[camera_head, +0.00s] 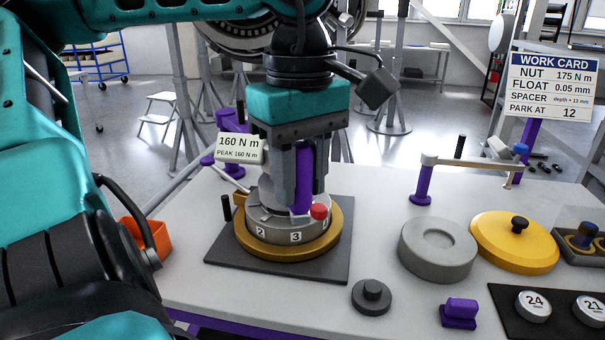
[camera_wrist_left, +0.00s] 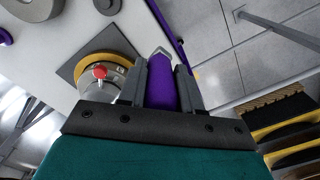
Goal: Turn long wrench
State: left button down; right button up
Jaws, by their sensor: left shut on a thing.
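My left gripper (camera_head: 300,190) is shut on a purple handle (camera_head: 302,176), seemingly the long wrench's; the handle also shows between the fingers in the left wrist view (camera_wrist_left: 162,82). The gripper stands over a grey numbered ring (camera_head: 292,234) on a brass-coloured flange (camera_head: 322,248), set on a dark square plate. A red knob (camera_head: 319,211) sits beside the fingers. A readout (camera_head: 240,149) shows 160 N m, peak 160 N m. The fingers and arm hide most of the wrench and its join to the nut. My right gripper is out of view.
A work card (camera_head: 553,85) reads nut 175 N m, park at 12. A grey disc (camera_head: 437,250), a yellow lid (camera_head: 514,242), a dark knobbed part (camera_head: 371,296) and a purple-posted bar (camera_head: 470,164) stand to the right. An orange bin (camera_head: 153,236) is at left.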

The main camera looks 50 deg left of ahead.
pick_arm(q)
jog(key=shift+s+a, duration=0.15)
jog(key=shift+s, duration=0.15)
jog(key=c, duration=0.8)
grip_release()
jog(key=shift+s+a, duration=0.1)
jog(key=shift+r, duration=0.1)
jog(key=r+p, duration=0.1)
jog(key=r, duration=0.5)
jog(key=r+p, duration=0.1)
jog(key=r, duration=0.5)
jog(key=shift+w+r, duration=0.2)
jog(key=shift+r, duration=0.15)
